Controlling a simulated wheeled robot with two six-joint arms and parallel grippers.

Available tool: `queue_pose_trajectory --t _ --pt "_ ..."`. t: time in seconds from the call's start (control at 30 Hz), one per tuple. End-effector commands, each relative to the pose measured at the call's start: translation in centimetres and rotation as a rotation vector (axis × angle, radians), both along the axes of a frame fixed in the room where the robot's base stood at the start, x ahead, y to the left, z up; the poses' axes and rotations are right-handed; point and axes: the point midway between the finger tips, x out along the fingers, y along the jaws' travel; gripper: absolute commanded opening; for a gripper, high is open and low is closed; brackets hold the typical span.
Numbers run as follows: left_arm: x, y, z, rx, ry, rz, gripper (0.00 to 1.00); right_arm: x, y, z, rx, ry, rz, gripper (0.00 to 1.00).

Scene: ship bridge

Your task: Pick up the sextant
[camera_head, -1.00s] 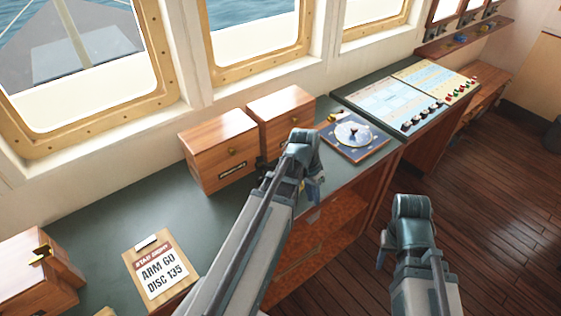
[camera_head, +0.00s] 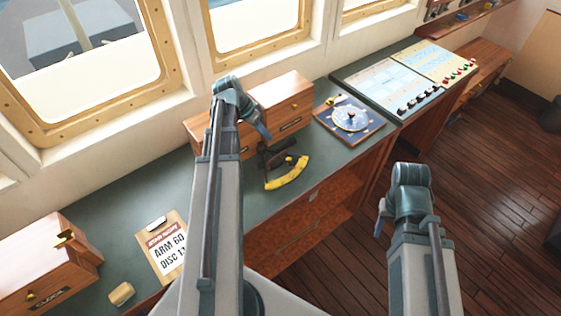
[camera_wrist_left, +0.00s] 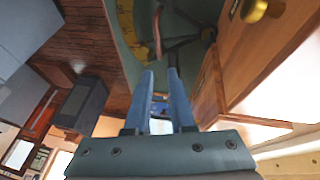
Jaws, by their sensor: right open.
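The sextant (camera_head: 287,173) lies on the dark green counter top (camera_head: 318,150), with a yellow graduated arc and a dark frame. In the left wrist view its yellow arc (camera_wrist_left: 126,28) and dark frame show at the top, beyond the fingertips. My left gripper (camera_head: 264,133) points down beside the sextant's far-left end, in front of the wooden boxes. In the left wrist view its two blue fingers (camera_wrist_left: 160,72) stand apart with no sextant between them. My right gripper (camera_head: 380,222) is open, away from the sextant, over the floor side.
Two wooden boxes (camera_head: 285,100) with brass knobs stand behind the sextant, close to my left gripper. A blue dial plate (camera_head: 350,118) lies to the right. A clipboard (camera_head: 165,250) and another wooden box (camera_head: 45,265) are on the left.

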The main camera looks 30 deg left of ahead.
Motion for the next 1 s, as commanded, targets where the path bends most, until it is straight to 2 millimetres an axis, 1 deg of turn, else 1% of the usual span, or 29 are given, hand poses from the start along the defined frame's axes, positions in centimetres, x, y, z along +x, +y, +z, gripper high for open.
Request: queue_pose_trajectory --t 0.03,0.3,0.4,0.5,0.67,0.77,0.87,1.0 --pt "0.3 -0.2 -1.2 0.0 0.0 -0.001 0.22 0.0 0.0 -1.2 0.0 0.0 0.001 0.5" --pt "1.5 -1.4 -5.2 0.001 0.001 -0.001 0.22 0.0 0.0 -5.2 -0.002 0.0 0.01 0.5" --pt "1.9 -1.8 -6.3 0.001 0.001 -0.001 0.22 0.0 0.0 -6.3 -0.002 0.001 0.011 0.5" --pt "2.2 -2.0 -6.7 0.0 0.001 0.0 0.22 0.0 0.0 -6.7 -0.002 0.001 0.011 0.5" --pt "2.2 -2.1 -6.6 0.0 0.001 0.0 0.22 0.0 0.0 -6.5 -0.002 0.001 0.011 0.5" --pt "2.2 -2.2 -7.0 0.0 0.001 0.0 0.22 0.0 0.0 -6.9 -0.002 0.001 0.011 0.5" --pt "2.4 -2.4 -7.8 0.001 0.001 -0.001 0.22 0.0 0.0 -7.8 -0.002 0.001 0.011 0.5" --pt "2.7 -2.9 -9.6 0.001 0.001 -0.001 0.22 0.0 0.0 -9.6 -0.002 0.0 0.01 0.5"
